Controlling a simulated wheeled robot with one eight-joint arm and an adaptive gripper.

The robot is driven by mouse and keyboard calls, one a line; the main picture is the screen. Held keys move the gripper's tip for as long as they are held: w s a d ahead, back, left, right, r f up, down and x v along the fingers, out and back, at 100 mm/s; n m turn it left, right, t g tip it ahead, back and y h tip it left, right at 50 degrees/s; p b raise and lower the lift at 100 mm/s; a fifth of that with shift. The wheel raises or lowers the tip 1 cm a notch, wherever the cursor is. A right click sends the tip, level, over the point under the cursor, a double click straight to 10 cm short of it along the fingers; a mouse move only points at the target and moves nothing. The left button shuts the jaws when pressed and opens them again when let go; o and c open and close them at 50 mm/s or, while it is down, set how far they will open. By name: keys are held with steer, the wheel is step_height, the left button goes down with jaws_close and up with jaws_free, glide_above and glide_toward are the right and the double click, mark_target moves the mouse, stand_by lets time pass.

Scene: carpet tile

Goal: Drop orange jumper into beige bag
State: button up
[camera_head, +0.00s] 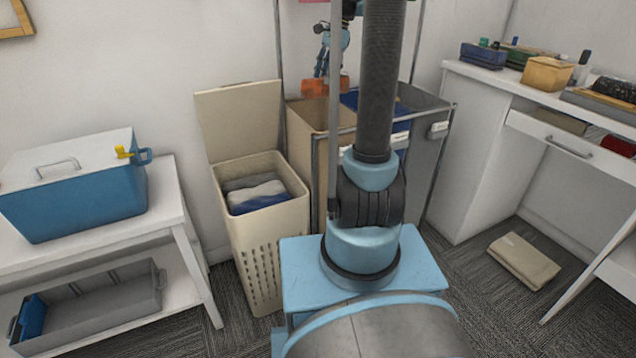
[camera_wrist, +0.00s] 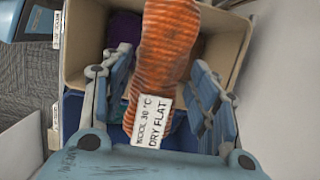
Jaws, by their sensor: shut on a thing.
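The orange jumper (camera_head: 325,86) hangs bunched from my gripper (camera_head: 323,62) above the beige bag (camera_head: 302,150). In the wrist view the ribbed orange jumper (camera_wrist: 168,55) lies between the two blue fingers of my gripper (camera_wrist: 158,82), which is shut on it. A white label on it reads wool 30 °C, dry flat. The beige bag's opening (camera_wrist: 237,45) shows behind and below the jumper in the wrist view. Something dark purple (camera_wrist: 124,30) lies inside the bag. My arm hides part of the bag rack in the head view.
A blue bag (camera_head: 350,98) and a grey bag (camera_head: 425,100) share the metal frame, right of the beige one. A lidded beige hamper (camera_head: 265,235) holding folded cloth stands to the left. A white bench (camera_head: 180,215) and a desk (camera_head: 480,85) flank the area.

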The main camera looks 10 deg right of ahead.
steer(key=shift+f, duration=1.35)
steer(key=o, duration=1.4)
steer(key=v, duration=1.2)
steer(key=shift+s, duration=0.1)
